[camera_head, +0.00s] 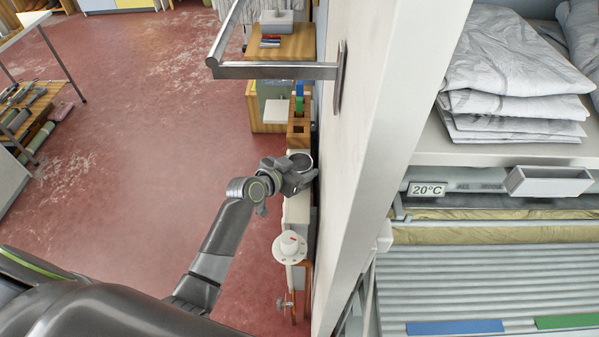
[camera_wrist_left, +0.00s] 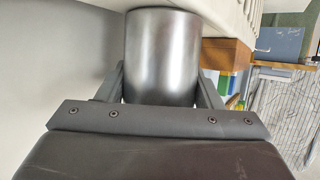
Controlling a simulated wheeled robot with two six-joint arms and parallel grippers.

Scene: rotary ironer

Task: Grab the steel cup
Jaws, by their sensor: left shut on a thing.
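The steel cup (camera_wrist_left: 161,55) is a plain grey metal cylinder, seen close up in the left wrist view. The two fingers of my left gripper (camera_wrist_left: 160,88) lie on either side of it, shut on it. In the head view my left gripper (camera_head: 298,178) is at the narrow ledge beside the white wall panel, and the round rim of the cup (camera_head: 301,161) shows just beyond it. I cannot tell whether the cup still touches the ledge. My right gripper is not in view.
A white round-topped object (camera_head: 290,247) stands on the ledge nearer to me. A wooden block with slots (camera_head: 299,133) is beyond the cup. A metal rail (camera_head: 275,70) juts from the white panel (camera_head: 385,110). The red floor (camera_head: 140,130) to the left is largely open.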

